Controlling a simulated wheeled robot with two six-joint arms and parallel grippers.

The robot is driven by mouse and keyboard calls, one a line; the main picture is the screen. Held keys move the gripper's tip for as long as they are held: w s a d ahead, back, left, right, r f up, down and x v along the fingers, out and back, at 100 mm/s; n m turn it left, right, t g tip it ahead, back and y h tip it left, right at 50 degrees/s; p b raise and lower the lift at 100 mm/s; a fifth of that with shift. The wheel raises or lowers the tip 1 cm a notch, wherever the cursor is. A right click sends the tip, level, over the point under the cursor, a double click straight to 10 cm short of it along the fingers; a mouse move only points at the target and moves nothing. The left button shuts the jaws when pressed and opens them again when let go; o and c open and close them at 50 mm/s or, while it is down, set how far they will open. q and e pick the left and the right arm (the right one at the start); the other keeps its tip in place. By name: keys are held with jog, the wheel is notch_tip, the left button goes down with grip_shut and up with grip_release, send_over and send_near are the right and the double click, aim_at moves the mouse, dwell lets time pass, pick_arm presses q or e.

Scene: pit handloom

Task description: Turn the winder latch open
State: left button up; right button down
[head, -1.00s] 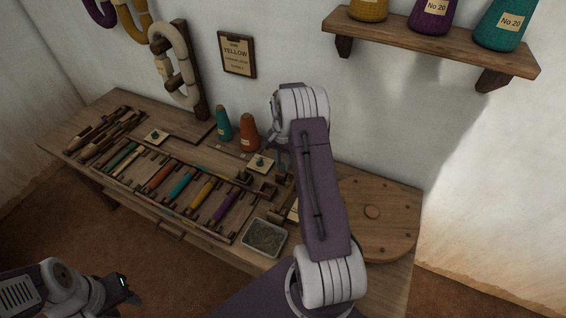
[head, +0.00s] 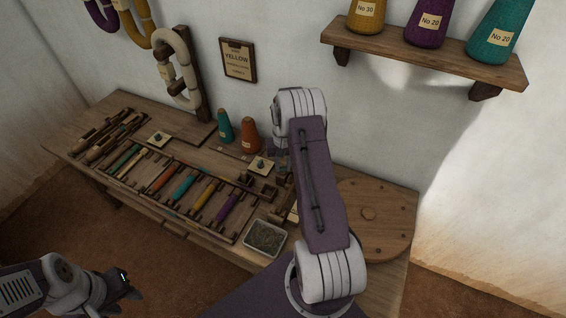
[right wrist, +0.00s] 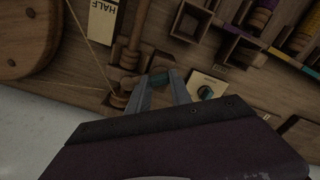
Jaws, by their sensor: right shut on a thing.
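My right gripper (right wrist: 168,88) is low over the back of the bench. In the right wrist view its two fingers are closed on a small dark teal piece (right wrist: 176,75), beside wooden winder parts (right wrist: 129,84) with a cord. I cannot tell for sure whether this piece is the latch. In the head view my right arm hides most of this spot, and only part of the right gripper (head: 281,160) shows. My left gripper (head: 129,285) hangs in front of the bench at lower left, away from everything. Its fingers are too small and dark to judge.
A pale card with a teal knob (right wrist: 206,90) lies close to the right gripper. A round wooden disc (head: 385,222) is at the bench's right end. A metal tray (head: 265,238), a rack of coloured bobbins (head: 180,188) and two cones (head: 249,135) also stand on the bench.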

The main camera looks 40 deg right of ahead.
jog(key=n+p, duration=0.1)
jog(key=n, duration=0.4)
jog(key=shift+r+n+p, duration=0.15)
jog(key=shift+n+p, duration=0.15)
jog(key=shift+p, duration=0.05)
jog(key=n+p, duration=0.1)
jog(key=n, duration=0.4)
jog(key=shift+n, duration=0.3)
jog(key=c, duration=1.2)
grip_release()
jog(key=shift+o, duration=0.2)
notch_tip(320, 180, up, 9)
